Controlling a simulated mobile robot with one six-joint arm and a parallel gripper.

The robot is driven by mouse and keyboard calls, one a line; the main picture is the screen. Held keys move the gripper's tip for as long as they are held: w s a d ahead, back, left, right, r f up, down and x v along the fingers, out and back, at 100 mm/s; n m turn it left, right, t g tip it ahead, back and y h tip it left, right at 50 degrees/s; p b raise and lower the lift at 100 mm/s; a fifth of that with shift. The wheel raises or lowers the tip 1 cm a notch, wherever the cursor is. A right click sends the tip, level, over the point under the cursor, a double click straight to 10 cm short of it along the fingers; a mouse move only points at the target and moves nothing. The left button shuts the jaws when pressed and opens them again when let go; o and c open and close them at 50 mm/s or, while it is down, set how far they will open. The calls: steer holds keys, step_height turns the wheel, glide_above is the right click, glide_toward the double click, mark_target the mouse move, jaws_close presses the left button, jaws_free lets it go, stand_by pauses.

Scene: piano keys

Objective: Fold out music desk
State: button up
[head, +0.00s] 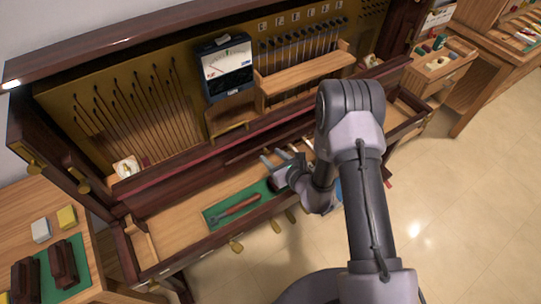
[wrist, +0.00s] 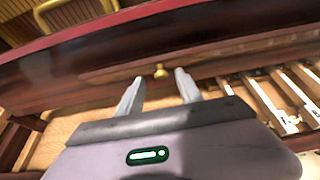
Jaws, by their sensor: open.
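The music desk seems to be the dark brown wooden panel with a red upper edge; in the wrist view (wrist: 60,80) it crosses the picture. A small brass knob (wrist: 161,71) sits on a thin wooden strip at its lower part. My gripper (wrist: 157,82) is open and empty, its two grey fingers pointing at the panel with the knob between and just beyond the tips. I cannot tell whether they touch it. In the head view my gripper (head: 272,157) is over the long tray, in front of the dark red panel (head: 175,167); my arm hides part of this area.
A green mat (head: 214,217) with a chisel-like tool (head: 237,207) lies in the tray (head: 160,224). Pale key-like wooden pieces (wrist: 285,100) are right of my fingers. A meter (head: 228,68) and hanging tools stand behind. Side benches flank the piano; tiled floor is free at right.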

steer(key=shift+x, duration=1.15)
steer(key=shift+d, duration=0.1)
jaws_close()
